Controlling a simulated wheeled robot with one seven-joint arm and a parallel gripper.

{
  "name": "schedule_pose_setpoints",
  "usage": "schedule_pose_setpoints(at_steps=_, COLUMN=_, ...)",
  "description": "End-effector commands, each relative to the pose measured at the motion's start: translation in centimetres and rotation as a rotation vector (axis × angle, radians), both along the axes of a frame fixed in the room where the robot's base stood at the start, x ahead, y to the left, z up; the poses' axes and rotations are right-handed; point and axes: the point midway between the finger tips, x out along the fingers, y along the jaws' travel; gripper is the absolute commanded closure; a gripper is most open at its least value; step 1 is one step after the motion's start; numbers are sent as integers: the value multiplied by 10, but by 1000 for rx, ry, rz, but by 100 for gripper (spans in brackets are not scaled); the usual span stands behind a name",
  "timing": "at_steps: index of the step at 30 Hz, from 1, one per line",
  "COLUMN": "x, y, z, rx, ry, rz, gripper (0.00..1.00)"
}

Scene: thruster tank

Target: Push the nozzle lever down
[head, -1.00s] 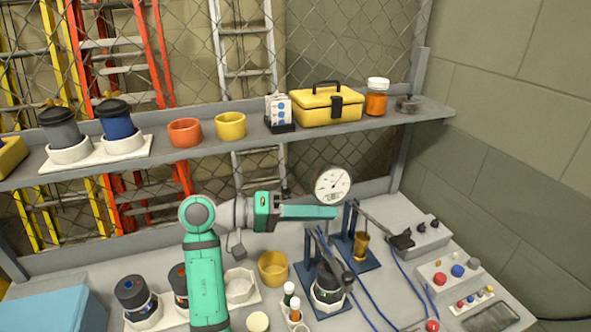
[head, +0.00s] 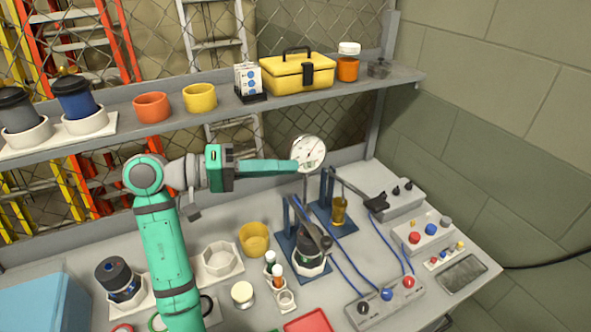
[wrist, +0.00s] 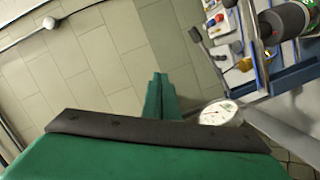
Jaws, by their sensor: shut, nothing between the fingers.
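My gripper (head: 296,166) is shut and empty, raised above the bench beside the white dial gauge (head: 308,153). In the wrist view its green fingers (wrist: 160,92) are together. Two blue stands with dark-handled levers are below and to the right of it. The rear stand holds a brass nozzle-like cup (head: 339,213), and its lever's black handle (head: 376,202) sticks out to the right. The front stand holds a dark canister (head: 309,255) with a black lever handle (head: 321,238) over it. I cannot tell which is the nozzle lever. My gripper appears apart from both.
A shelf (head: 220,110) runs behind my arm with a yellow toolbox (head: 296,72) and cups. Button boxes (head: 422,232) stand at the right, and a box with blue cables (head: 384,303) at the front. A yellow cup (head: 254,239) and small bottles sit left of the stands.

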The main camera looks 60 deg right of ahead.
Motion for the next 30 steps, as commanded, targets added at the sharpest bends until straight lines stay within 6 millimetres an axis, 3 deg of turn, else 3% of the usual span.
schedule_pose_setpoints(at_steps=6, x=21, y=32, z=10, rx=-1, ry=-1, rz=1, gripper=100)
schedule_pose_setpoints(at_steps=12, x=32, y=48, z=14, rx=0, ry=0, rz=-1, gripper=100)
schedule_pose_setpoints(at_steps=30, x=33, y=52, z=15, rx=0, ry=-1, rz=-2, gripper=100)
